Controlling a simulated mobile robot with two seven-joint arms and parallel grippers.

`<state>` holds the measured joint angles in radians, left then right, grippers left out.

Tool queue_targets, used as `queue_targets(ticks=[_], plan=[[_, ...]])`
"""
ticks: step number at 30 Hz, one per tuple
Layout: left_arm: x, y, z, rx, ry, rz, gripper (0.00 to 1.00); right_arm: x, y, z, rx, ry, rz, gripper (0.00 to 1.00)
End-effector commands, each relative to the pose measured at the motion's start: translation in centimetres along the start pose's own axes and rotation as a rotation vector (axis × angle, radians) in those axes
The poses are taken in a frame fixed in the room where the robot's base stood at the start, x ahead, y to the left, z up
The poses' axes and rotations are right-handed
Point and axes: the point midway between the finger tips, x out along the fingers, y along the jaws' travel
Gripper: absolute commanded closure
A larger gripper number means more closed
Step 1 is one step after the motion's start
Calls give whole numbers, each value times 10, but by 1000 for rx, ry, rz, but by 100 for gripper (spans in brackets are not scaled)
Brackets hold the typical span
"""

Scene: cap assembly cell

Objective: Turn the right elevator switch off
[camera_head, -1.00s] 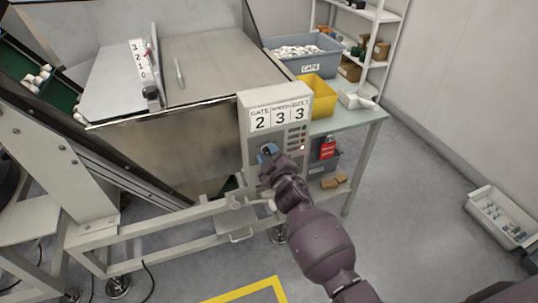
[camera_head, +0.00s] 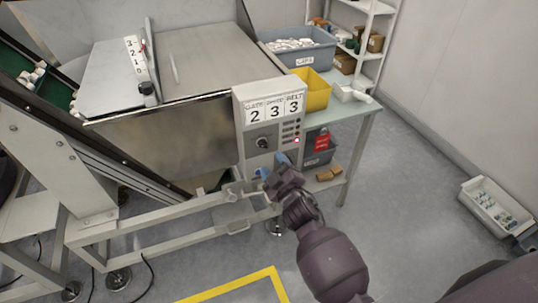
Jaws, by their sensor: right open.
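The control box (camera_head: 244,120) is a pale grey panel on the machine's right front, with number cards reading 2, 3, 3. A dark round knob switch (camera_head: 262,143) sits on its front, beside a column of small lights (camera_head: 290,132), the lowest one glowing red. My right gripper (camera_head: 264,172) is open, just below the knob near the box's lower edge, and apart from the knob. Its blue fingertips show, though the hand partly hides them. My left gripper is not in view.
The machine frame's pale rail (camera_head: 150,225) runs close below and left of my right gripper. A table with a yellow bin (camera_head: 313,92) and a grey caps bin (camera_head: 300,50) stands behind the box.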

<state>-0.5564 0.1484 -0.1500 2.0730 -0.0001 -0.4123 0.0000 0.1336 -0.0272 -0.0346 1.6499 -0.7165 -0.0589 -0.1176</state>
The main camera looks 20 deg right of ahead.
Motion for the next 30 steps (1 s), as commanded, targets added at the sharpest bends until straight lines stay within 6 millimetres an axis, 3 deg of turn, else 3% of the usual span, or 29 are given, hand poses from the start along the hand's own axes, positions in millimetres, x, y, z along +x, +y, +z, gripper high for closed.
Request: queue_targets(ticks=[9,30], plan=[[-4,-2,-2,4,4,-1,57,-30,0,-1,0,1,0,45],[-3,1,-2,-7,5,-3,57,-32,0,4,42,-27,-4,45]])
